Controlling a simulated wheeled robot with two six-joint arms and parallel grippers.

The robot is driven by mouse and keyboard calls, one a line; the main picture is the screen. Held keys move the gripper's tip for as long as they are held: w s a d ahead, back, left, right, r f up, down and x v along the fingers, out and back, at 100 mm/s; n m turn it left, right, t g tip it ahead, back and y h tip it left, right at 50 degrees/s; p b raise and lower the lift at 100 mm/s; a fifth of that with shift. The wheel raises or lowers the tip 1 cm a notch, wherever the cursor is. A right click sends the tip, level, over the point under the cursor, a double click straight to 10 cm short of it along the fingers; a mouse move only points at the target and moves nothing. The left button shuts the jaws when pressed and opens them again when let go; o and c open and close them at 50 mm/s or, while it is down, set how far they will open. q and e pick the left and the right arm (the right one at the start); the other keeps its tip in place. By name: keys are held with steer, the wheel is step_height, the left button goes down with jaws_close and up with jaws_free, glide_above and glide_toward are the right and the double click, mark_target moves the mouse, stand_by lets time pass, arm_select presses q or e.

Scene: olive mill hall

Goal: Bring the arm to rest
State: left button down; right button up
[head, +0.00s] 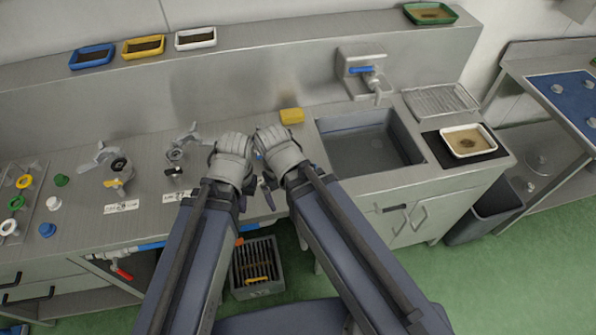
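My two arms reach forward side by side from the bottom of the head view, over the front of the steel counter (140,220). My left gripper (233,145) is over the counter left of the sink, seen from behind. My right gripper (270,137) is close beside it on the right, also seen from behind. The fingertips of both point away from me, so their opening is hidden. I see nothing sticking out of either gripper.
A yellow sponge-like block (292,116) lies just beyond my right gripper. The sink (370,150) with its tap (368,72) is to the right. A tray (467,141) sits right of the sink. Valve fittings (116,168) stand left. A grey crate (256,268) is below.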

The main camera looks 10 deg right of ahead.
steer(key=shift+s+a, duration=0.15)
steer(key=shift+s, duration=0.05)
steer(key=shift+f+b, duration=0.95)
stand_by(0.4)
